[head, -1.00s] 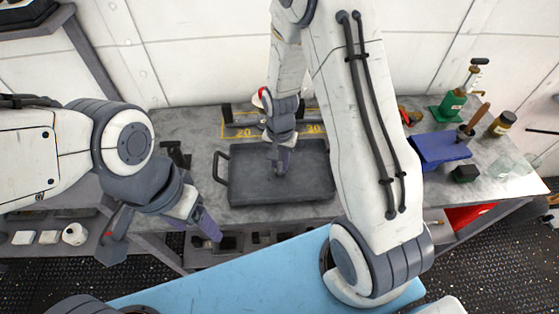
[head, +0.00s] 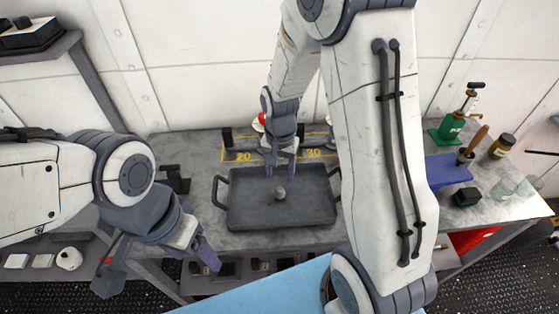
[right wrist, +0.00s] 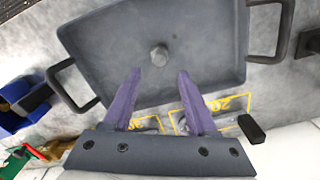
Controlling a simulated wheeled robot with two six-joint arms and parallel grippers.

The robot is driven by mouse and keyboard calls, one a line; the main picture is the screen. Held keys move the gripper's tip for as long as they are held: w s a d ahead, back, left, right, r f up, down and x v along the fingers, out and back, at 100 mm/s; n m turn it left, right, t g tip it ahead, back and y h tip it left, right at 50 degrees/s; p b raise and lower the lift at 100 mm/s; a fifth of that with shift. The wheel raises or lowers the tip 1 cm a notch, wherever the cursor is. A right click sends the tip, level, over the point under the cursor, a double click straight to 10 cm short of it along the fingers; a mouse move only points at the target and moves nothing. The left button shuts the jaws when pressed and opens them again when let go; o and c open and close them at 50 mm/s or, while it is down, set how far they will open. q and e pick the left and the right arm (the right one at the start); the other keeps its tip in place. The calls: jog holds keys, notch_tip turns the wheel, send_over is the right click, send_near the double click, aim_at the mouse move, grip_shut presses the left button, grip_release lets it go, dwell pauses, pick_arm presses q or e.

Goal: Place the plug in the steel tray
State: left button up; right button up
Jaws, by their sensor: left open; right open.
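The steel tray (head: 250,215) is a dark grey rectangular tray with a handle at each side, on the workbench. The plug (head: 280,193), a small grey round piece, stands in the tray near its middle. It also shows in the right wrist view (right wrist: 159,56). My right gripper (head: 282,172) is open and empty over the tray's far part, its purple fingers apart and clear of the plug; both fingers show in the right wrist view (right wrist: 158,80). My left gripper (head: 208,255) is open and empty, in front of the bench, left of the tray.
A yellow-marked area (head: 240,156) numbered 20 and 30 lies behind the tray. A blue bin (head: 446,168), a green-based tool (head: 448,130) and a brown jar (head: 502,146) stand at the bench's right.

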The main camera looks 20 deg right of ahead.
notch_tip(320, 180, up, 5)
jog(key=s+a+r+n, duration=0.3)
jog(key=s+a+n, duration=0.3)
jog(key=s, duration=0.4)
jog(key=s+a+r+n+y, duration=0.1)
jog(key=s+a+r+n, duration=0.3)
jog(key=s+a+n, duration=0.3)
jog(key=s+n, duration=0.2)
jog(key=s, duration=0.1)
jog(key=shift+s, duration=0.25)
